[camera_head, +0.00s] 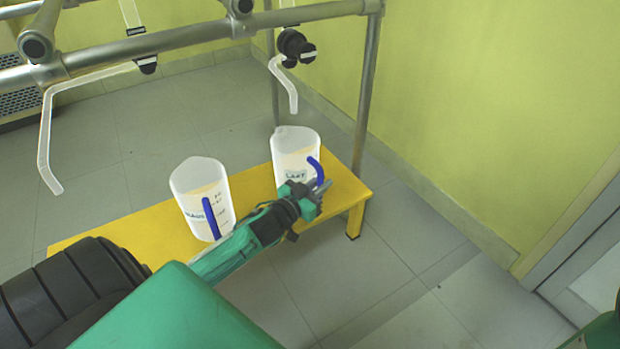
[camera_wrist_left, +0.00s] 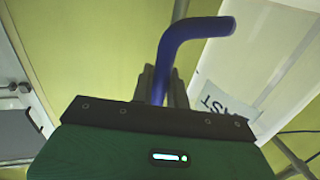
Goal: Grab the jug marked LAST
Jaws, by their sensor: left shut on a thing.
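The jug marked LAST (camera_head: 294,153) is a white, translucent jug with a blue handle (camera_head: 315,168). It stands upright at the right end of the yellow bench. My left gripper (camera_head: 318,187) is at the front right of this jug, shut on its blue handle. In the left wrist view the blue handle (camera_wrist_left: 187,46) rises from between the fingers, and the jug's label (camera_wrist_left: 226,108) shows at the right. My right gripper does not show; only a small green part is at the lower right edge of the head view.
A second white jug (camera_head: 202,192) with a blue handle stands on the yellow bench (camera_head: 132,222), left of the first and close to my left arm. A metal pipe frame (camera_head: 200,32) with bent glass tubes (camera_head: 286,82) stands behind. Open floor lies to the right.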

